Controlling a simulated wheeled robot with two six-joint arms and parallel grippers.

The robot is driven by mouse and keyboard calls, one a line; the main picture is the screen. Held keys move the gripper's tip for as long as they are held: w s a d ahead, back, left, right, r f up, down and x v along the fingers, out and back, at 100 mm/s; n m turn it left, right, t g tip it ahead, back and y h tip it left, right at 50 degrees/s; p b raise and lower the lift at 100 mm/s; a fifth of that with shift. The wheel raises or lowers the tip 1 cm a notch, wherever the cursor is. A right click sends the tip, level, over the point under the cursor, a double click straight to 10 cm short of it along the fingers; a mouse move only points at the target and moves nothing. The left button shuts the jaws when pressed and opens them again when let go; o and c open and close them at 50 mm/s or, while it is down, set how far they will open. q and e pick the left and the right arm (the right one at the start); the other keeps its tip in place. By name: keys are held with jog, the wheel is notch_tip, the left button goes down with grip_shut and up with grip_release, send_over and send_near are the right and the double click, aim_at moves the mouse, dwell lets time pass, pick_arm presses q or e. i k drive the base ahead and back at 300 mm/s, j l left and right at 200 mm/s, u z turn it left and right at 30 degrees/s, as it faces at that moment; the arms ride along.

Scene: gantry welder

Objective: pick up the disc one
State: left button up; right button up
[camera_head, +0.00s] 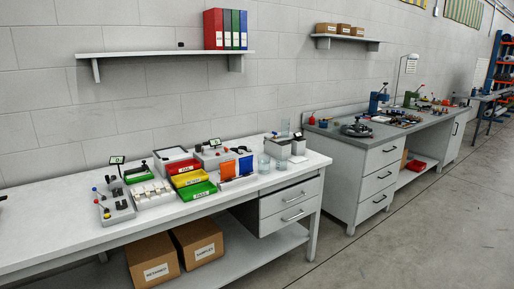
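I cannot make out a thing that is clearly disc one. A dark, round, disc-like item (356,130) lies near the left end of the grey-topped bench (376,142); it is too small to tell exactly what it is. The white bench (60,222) nearer to me holds red, yellow and green trays (196,181), a white rack of small pieces (152,193) and a grey block with knobs (114,204). Neither of my grippers can be recognised in this view.
Glass beakers (282,148) stand near the white bench's right end. Cardboard boxes (152,262) sit on its lower shelf. Wall shelves hold binders (214,29) and small boxes (326,28). The floor (420,235) at the right is clear.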

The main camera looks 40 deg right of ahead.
aim_at(242, 147)
jog(key=i+l+z, duration=0.2)
jog(key=i+l, duration=0.35)
jog(key=l, duration=0.35)
jog(key=i+l+z, duration=0.15)
jog(key=i+l, duration=0.5)
jog(key=l, duration=0.2)
jog(key=i+l+z, duration=0.2)
jog(key=i+l, duration=0.45)
jog(key=l, duration=0.1)
